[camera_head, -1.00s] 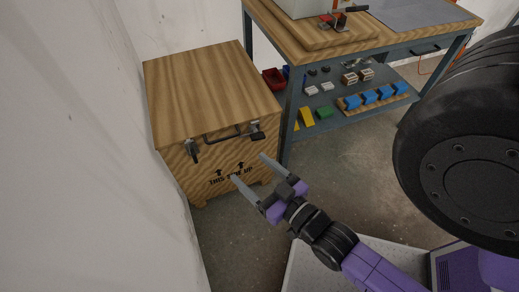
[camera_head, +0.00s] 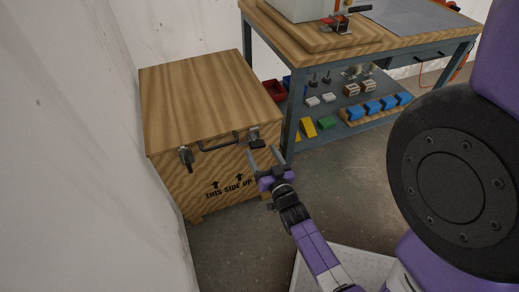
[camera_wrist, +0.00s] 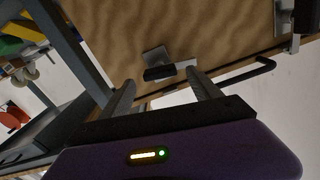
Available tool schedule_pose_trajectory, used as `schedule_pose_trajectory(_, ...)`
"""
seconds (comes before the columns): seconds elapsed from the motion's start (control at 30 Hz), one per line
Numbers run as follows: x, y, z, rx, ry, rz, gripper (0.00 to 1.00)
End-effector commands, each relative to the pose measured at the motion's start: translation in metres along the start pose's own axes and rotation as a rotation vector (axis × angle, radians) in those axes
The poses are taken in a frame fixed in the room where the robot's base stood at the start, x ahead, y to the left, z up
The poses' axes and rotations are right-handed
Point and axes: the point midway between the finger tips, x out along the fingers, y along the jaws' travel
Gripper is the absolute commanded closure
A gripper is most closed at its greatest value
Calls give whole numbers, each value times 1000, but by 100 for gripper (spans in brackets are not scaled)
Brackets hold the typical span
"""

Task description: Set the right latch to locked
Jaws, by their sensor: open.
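The wooden crate (camera_head: 205,95) stands against the wall with its lid down. The right latch (camera_head: 253,133) is on its front, near the right corner, a grey plate with a dark tab that appears to stick outward. It also shows in the wrist view (camera_wrist: 157,62), ahead of the fingers. My gripper (camera_head: 262,154) is open and empty in front of this latch, with fingers to either side of it; in the wrist view the fingertips (camera_wrist: 163,91) appear short of the latch, with no visible contact. The left latch (camera_head: 186,159) has its dark tab hanging down.
A black bar handle (camera_head: 219,146) lies between the latches and shows near my right finger in the wrist view (camera_wrist: 240,76). A workbench (camera_head: 291,107) with loaded shelves stands close right of the crate. The floor (camera_head: 330,180) in front is clear.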

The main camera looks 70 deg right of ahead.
Motion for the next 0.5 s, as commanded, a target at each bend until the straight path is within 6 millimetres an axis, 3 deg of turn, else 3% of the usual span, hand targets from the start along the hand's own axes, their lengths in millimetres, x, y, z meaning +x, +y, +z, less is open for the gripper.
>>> schedule_pose_trajectory(0.2, 24, 0, 0, -2, 0, 0, 27)
schedule_pose_trajectory(0.5, 28, 0, 0, -1, -1, 0, 27)
